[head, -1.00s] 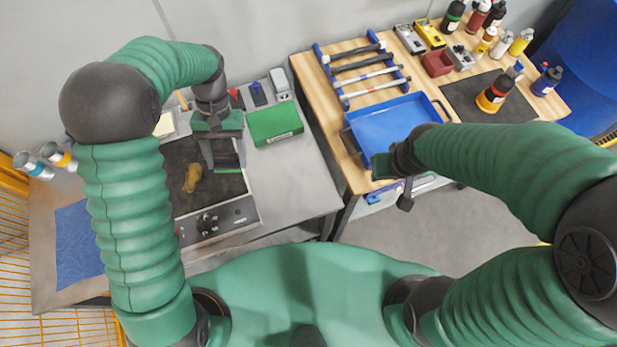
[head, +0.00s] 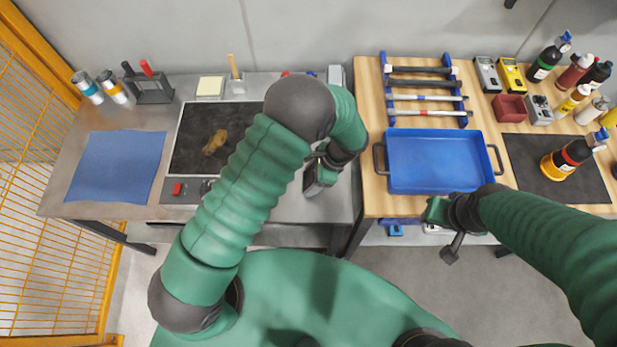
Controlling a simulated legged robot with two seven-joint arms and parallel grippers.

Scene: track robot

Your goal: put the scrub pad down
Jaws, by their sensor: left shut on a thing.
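My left gripper (head: 315,182) is over the grey bench, right of the dark plate, pointing down. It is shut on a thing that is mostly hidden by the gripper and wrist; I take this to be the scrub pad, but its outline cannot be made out. A dark plate (head: 190,115) with a brown smear (head: 215,142) lies on the bench to the left. My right gripper (head: 440,218) is at the front edge of the wooden table, below the blue tray; its fingers are not clear.
A blue cloth (head: 117,168) lies at the bench's left. A blue tray (head: 435,160), a tool rack (head: 383,85) and several bottles (head: 548,58) are on the wooden table. A gap separates bench and table. An orange mesh fence (head: 45,170) stands at the left.

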